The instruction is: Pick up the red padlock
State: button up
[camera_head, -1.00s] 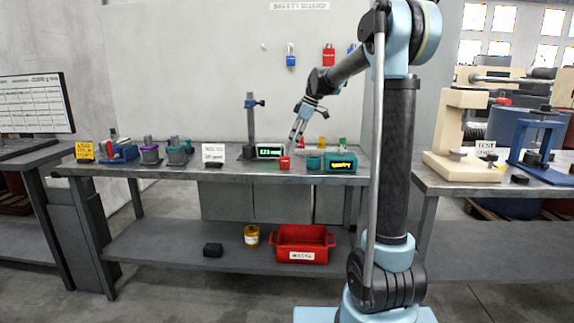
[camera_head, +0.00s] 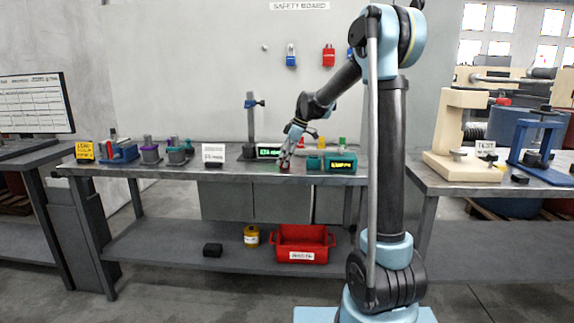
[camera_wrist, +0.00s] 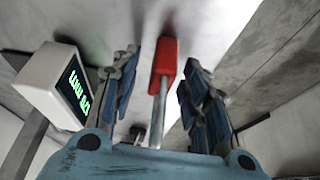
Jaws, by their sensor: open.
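The red padlock (camera_wrist: 166,56) lies on the workbench, and in the wrist view its red body sits between my two fingers with the grey shackle pointing toward the palm. My gripper (camera_wrist: 163,62) is open, with a finger on each side of the padlock. I see no clear contact. In the head view my gripper (camera_head: 285,163) is low over the bench and hides most of the padlock.
A device with a green display (camera_head: 268,152) stands close left of my gripper, and a teal box (camera_head: 339,163) stands to the right. A red padlock (camera_head: 328,57) hangs on the wall board. A red crate (camera_head: 302,238) stands on the lower shelf.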

grip_shut()
jog(key=shift+r, duration=0.1)
notch_tip(320, 180, up, 10)
jog(key=shift+f, duration=0.1)
dwell(0.6)
